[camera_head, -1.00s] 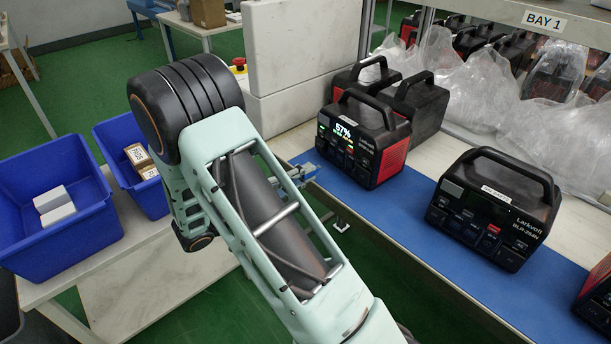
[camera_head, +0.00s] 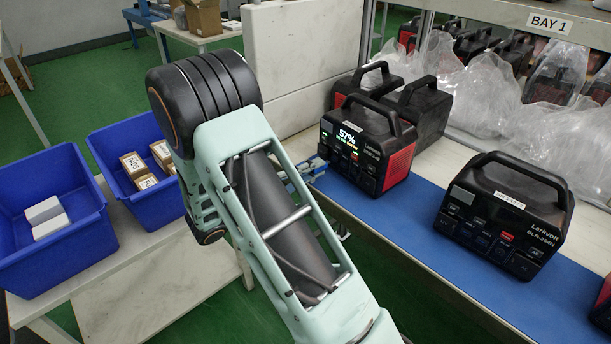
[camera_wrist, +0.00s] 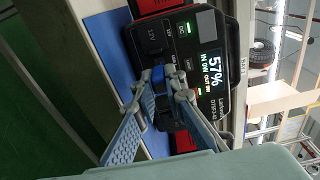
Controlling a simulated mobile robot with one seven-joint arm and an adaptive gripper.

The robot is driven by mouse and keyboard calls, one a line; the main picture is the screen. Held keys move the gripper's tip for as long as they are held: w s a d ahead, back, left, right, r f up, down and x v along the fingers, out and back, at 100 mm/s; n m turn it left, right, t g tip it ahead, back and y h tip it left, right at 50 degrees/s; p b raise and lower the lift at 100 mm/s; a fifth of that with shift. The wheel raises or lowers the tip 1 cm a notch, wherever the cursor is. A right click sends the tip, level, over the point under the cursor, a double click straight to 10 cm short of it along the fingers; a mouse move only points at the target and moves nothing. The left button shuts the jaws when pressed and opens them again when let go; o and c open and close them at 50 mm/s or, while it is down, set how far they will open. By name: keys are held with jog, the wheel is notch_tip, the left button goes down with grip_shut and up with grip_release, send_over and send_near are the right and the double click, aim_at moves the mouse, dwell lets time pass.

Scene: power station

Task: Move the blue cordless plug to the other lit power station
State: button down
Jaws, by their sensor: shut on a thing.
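A lit power station (camera_head: 368,150) with red sides and a 57% display stands on the blue strip; it fills much of the wrist view (camera_wrist: 205,60). My gripper (camera_wrist: 160,84) is at its front panel, its fingers shut on a small blue plug (camera_wrist: 161,96) that is partly hidden between them. I cannot tell whether the plug is seated in the panel or apart from it. In the head view my arm hides most of the gripper. A second, black power station (camera_head: 505,215) stands to the right, its display dark. No other lit display shows.
Dark stations (camera_head: 425,110) stand close behind the lit one. A red-sided station is cut off at the right edge. The blue strip (camera_head: 420,215) is bare between the stations. Blue bins (camera_head: 50,262) holding boxes stand left of my arm. A shelf with plastic-wrapped stations (camera_head: 480,85) is behind.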

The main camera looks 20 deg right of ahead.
jog(key=shift+w+d, duration=0.15)
jog(key=shift+d, duration=0.5)
jog(key=shift+a, duration=0.1)
jog(key=shift+p, duration=1.05)
jog(key=shift+d, duration=0.3)
dwell(0.6)
jog(key=shift+w+d+p, duration=0.15)
jog(key=shift+d+p, duration=0.2)
jog(key=shift+p, duration=0.1)
jog(key=shift+d, duration=0.2)
dwell(0.4)
jog(key=c, duration=1.9)
grip_release()
